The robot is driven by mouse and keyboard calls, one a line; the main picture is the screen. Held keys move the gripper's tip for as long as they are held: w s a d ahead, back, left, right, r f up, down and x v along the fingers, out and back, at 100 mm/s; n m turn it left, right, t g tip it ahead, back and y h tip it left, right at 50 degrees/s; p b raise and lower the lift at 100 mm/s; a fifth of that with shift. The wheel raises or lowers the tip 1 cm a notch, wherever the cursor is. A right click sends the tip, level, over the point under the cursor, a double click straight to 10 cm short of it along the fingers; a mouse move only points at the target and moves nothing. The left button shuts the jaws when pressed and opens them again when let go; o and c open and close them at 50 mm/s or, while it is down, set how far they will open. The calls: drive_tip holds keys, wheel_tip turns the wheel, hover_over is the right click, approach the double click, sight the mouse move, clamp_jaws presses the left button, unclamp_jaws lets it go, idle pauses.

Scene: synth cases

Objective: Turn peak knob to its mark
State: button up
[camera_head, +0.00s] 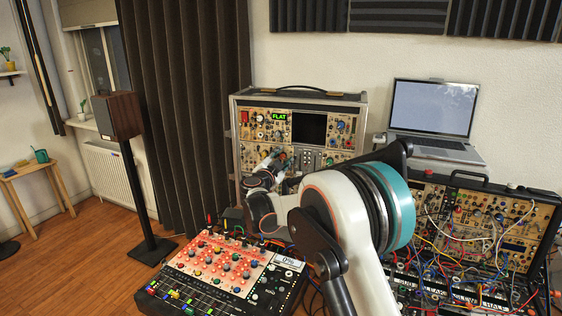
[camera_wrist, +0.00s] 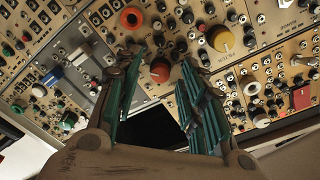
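My gripper (camera_wrist: 162,58) is open in the wrist view, its two teal-padded fingers spread in front of a beige synth panel (camera_wrist: 85,68). A red knob (camera_wrist: 160,70) shows between the fingertips; I see no clear contact. A yellow-capped knob (camera_wrist: 221,38) is to the right of the right finger, and an orange knob (camera_wrist: 131,18) is above the left finger. I cannot read which knob is labelled peak, nor its mark. In the head view my gripper (camera_head: 276,162) is at the front of the upright synth case (camera_head: 235,140), partly hidden by my arm.
The case has a green "FLAT" display (camera_head: 279,117) and a dark screen (camera_head: 309,128). A red-lit mixer (camera_head: 225,262) stands below at the left. A cabled synth case (camera_head: 535,225) and a laptop (camera_head: 432,108) are at the right. A speaker on a stand (camera_head: 117,115) is at the left.

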clamp_jaws()
